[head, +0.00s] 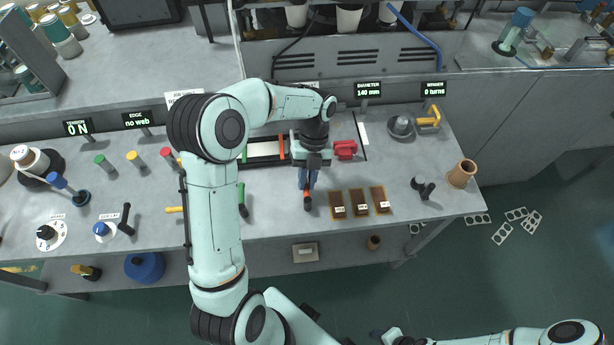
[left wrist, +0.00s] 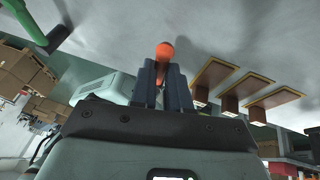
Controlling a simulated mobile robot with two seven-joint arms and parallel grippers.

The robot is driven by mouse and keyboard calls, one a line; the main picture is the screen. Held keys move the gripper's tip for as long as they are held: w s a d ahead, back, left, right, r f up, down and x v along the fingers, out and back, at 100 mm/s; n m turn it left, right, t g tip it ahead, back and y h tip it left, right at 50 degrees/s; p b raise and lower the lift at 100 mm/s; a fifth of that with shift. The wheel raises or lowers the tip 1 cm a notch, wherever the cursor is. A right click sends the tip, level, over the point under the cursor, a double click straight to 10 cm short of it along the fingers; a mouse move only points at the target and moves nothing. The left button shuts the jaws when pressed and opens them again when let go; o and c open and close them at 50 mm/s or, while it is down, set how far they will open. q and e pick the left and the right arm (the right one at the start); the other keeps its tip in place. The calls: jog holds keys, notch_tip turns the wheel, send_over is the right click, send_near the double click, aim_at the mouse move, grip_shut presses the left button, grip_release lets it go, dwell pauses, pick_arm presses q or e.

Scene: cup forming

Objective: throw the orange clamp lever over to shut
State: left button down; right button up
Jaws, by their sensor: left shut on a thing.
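The orange clamp lever (head: 307,196) shows in the head view just below my left gripper, near the middle of the bench. My left gripper (head: 308,182) points down and is shut on the lever. In the left wrist view the lever's round orange end (left wrist: 165,52) stands out between the two dark fingers of the gripper (left wrist: 162,80). The lever's base and pivot are hidden by my gripper and arm.
A green-handled tool (head: 242,200) lies to the left, beside my arm. A copper cup (head: 462,174) stands at the bench's right end. Displays line the bench's back.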

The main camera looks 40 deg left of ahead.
pick_arm(q)
jog(key=shift+m, duration=0.3)
pick_arm(e)
jog(key=shift+w+r, duration=0.15)
pick_arm(q)
jog(key=shift+w, duration=0.1)
jog(key=c, duration=1.1)
grip_release()
jog(key=p+v, duration=0.2)
jog(key=v, duration=1.1)
jog(key=shift+d+r+p, duration=0.15)
jog(key=shift+d+p, duration=0.05)
jog(key=shift+p, duration=0.1)
pick_arm(e)
jog(key=w+r, duration=0.3)
jog(key=shift+w+r, duration=0.2)
jog(key=shift+s, duration=0.1)
